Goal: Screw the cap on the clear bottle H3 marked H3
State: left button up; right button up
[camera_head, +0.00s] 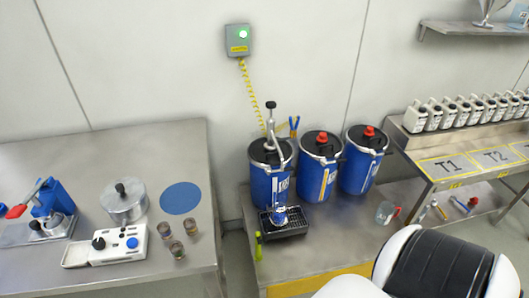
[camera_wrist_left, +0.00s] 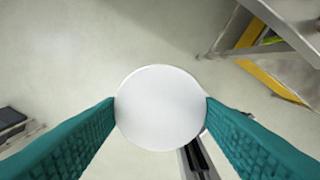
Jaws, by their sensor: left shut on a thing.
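In the left wrist view the teal fingers of my left gripper (camera_wrist_left: 160,104) are closed on the two sides of a round, plain white thing (camera_wrist_left: 158,85). It is seen face-on as a disc, over pale floor; I cannot tell whether it is the cap or the top of something taller. No H3 mark is readable in either view, and I cannot pick out the clear bottle H3 for sure. A small, partly clear vessel (camera_head: 280,214) stands on the black drip tray below the pump drum. Neither gripper shows in the head view.
Three blue drums (camera_head: 313,178) stand on a low steel bench (camera_head: 335,240). A row of white bottles (camera_head: 465,112) stands on the right-hand bench (camera_head: 440,185). A clear jug (camera_head: 386,212) lies below. The left table (camera_head: 110,170) holds a pot, a white device and small jars.

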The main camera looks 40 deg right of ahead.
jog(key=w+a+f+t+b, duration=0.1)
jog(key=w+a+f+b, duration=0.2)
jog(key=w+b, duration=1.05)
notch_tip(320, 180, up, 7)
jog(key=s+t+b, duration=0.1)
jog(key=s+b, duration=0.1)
jog(key=b, duration=1.8)
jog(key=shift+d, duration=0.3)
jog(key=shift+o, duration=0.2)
